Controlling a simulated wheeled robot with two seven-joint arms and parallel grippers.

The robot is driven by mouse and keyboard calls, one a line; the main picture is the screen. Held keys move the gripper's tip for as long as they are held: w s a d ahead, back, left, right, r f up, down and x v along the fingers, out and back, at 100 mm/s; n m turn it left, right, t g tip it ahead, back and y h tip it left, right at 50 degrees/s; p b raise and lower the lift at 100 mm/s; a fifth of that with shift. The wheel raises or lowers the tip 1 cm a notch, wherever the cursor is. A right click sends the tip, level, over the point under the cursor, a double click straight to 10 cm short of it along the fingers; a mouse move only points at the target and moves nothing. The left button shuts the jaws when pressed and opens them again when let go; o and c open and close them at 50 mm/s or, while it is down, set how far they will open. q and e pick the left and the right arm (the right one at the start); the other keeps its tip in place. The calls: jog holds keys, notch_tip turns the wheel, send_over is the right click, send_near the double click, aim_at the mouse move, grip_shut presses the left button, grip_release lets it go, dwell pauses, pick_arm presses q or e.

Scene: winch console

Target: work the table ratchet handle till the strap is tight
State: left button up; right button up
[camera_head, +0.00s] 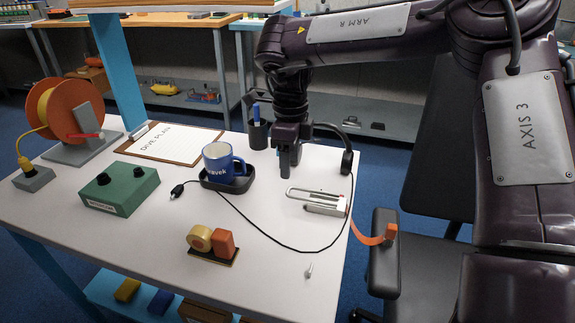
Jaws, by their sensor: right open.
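The table ratchet (325,208) sits at the right edge of the white table. Its long silver handle (304,193) lies low and nearly flat, pointing left. The orange strap (364,238) runs from the ratchet over the table edge, curving down to an orange end piece by a dark armrest. My right gripper (289,170) points down above the table, behind and a little left of the handle, apart from it. It is open, with nothing seen between its fingers, though the fingers overlap in this view. My left gripper is not in view.
A blue mug (217,163) stands in a black tray left of the ratchet. A pen cup (257,133) stands behind my gripper. A black cable (262,231) loops across the table around the ratchet's left side. A tape holder (212,254) and a green box (120,188) stand farther left.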

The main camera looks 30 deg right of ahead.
aim_at(289, 191)
jog(key=shift+w, duration=0.25)
jog(key=shift+f, duration=0.15)
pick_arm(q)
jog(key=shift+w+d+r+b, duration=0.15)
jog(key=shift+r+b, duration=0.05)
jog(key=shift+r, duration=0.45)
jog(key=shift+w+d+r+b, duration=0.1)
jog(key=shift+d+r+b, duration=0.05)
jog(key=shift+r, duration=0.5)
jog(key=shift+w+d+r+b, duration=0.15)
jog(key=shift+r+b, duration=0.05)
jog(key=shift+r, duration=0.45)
pick_arm(e)
jog(key=shift+s+a+f, duration=0.1)
jog(key=shift+s+f, duration=0.05)
jog(key=shift+f, duration=1.6)
jog(key=shift+s+f, duration=0.1)
jog(key=shift+f, duration=1.6)
grip_shut()
